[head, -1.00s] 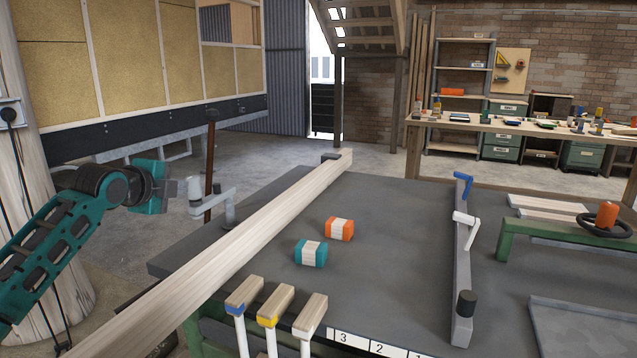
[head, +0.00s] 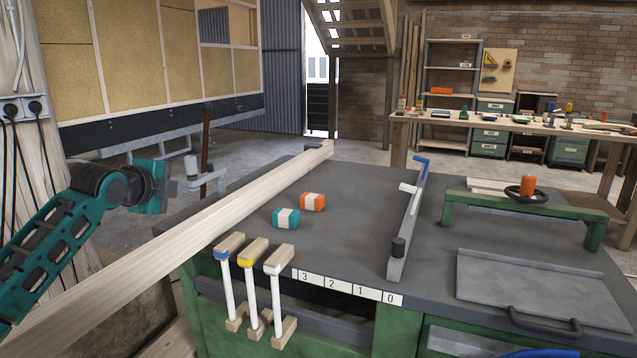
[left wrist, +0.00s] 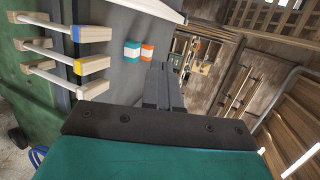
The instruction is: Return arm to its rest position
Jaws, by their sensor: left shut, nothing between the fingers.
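My left arm comes in from the left in the head view, with its teal wrist and left gripper (head: 168,187) to the left of the long pale beam. The left wrist view shows the two dark fingers (left wrist: 164,85) together and empty, pointing away from the camera. They touch no object that I can see. My right gripper is out of view.
The dark workbench (head: 345,210) bears the beam (head: 225,208), a teal block (head: 286,218) and an orange block (head: 313,201). Several wooden clamps (head: 252,250) hang at its front edge. A green-framed stand (head: 520,205) is at right. Floor shows beyond the bench.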

